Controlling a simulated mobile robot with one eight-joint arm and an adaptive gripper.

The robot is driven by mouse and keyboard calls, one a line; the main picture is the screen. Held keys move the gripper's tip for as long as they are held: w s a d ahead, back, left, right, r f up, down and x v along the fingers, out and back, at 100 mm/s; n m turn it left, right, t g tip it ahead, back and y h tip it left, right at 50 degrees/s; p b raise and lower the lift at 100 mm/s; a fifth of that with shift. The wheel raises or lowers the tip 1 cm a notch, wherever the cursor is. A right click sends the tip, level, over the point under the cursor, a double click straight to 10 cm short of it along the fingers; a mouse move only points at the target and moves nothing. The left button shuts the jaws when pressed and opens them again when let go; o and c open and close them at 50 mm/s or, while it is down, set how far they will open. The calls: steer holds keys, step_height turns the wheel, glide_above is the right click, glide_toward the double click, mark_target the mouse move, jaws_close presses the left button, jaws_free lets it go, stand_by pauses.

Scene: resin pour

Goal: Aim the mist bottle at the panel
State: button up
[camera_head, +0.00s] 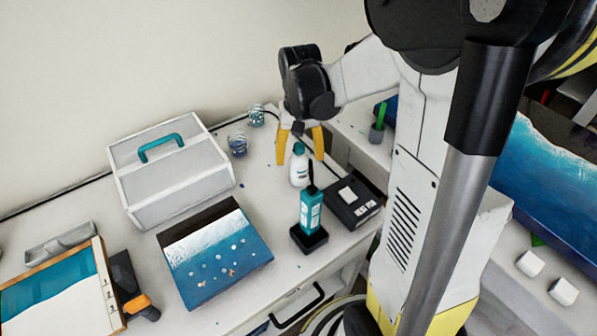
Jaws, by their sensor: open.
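A white bottle with a teal cap (299,168) stands upright on the bench. A teal bottle-shaped item with a dark top (310,212) stands upright in a black base, nearer the front. I cannot tell for certain which is the mist bottle. The panel (217,258), with blue and white sea colours and several small bits on it, lies flat to their left. My gripper (300,160) points down with its yellow fingers open, one to each side of the white bottle in the picture. I see no grip on it, and cannot judge the depth between them.
A grey case with a teal handle (170,175) stands behind the panel. A black device (354,202) sits right of the bottles. Two small cups, one of them blue (237,145), stand near the wall. A framed piece (62,292) and an orange-and-black tool (138,302) lie at the left.

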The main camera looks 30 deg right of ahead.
step_height(320, 180, down, 4)
steer(key=shift+r+b, duration=0.15)
steer(key=shift+b, duration=0.45)
steer(key=shift+r, duration=0.1)
steer(key=c, duration=1.5)
